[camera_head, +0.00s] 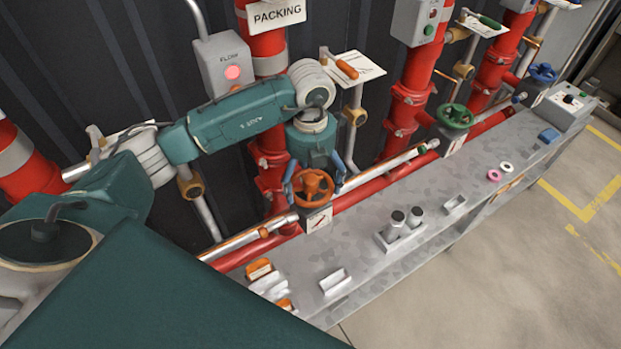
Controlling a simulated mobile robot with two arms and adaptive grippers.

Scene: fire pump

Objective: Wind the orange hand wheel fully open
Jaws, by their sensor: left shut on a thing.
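The orange hand wheel (313,187) sits on top of its valve on the red and silver pipework, in the middle of the head view. A white plate with a mark is on the valve's front, below the wheel. My left gripper (313,180) reaches down from above and behind the wheel. Its two blue fingers stand at the wheel's left and right sides, and it is shut on the wheel. The far side of the wheel's rim is partly hidden by the gripper. My right gripper is not in view.
A grey bench runs along the pipes, holding two dark-capped cylinders (397,219), small trays and pink and white rings (494,175). A green hand wheel (455,115) and a blue hand wheel (543,73) stand farther right. A grey FLOW box (222,65) with a lit red lamp is behind my arm.

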